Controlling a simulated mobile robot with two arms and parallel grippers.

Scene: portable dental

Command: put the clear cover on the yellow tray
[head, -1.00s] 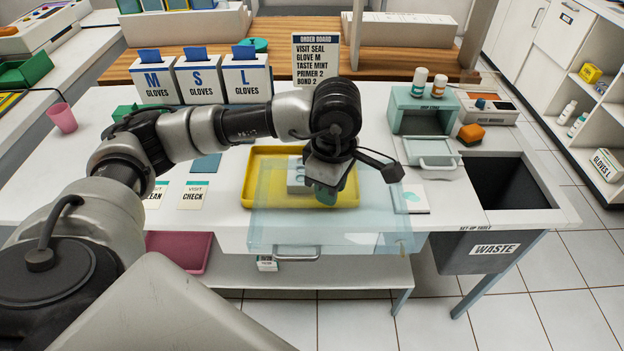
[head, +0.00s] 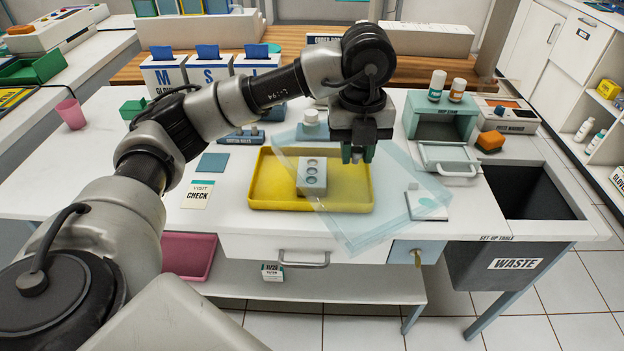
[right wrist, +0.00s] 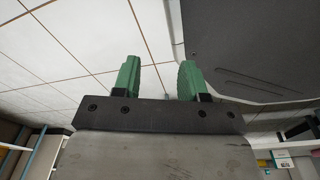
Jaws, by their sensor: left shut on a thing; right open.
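The yellow tray (head: 262,186) lies on the white table, with a pale block with several round holes (head: 312,176) in it. My left gripper (head: 357,152) is shut on the clear cover (head: 368,205), a see-through bluish sheet.
To the right stand a teal box (head: 440,116) with two bottles on top, an orange sponge (head: 490,141) and the waste bin opening (head: 530,190). Glove boxes (head: 210,72) stand behind. The table's left part is mostly clear.

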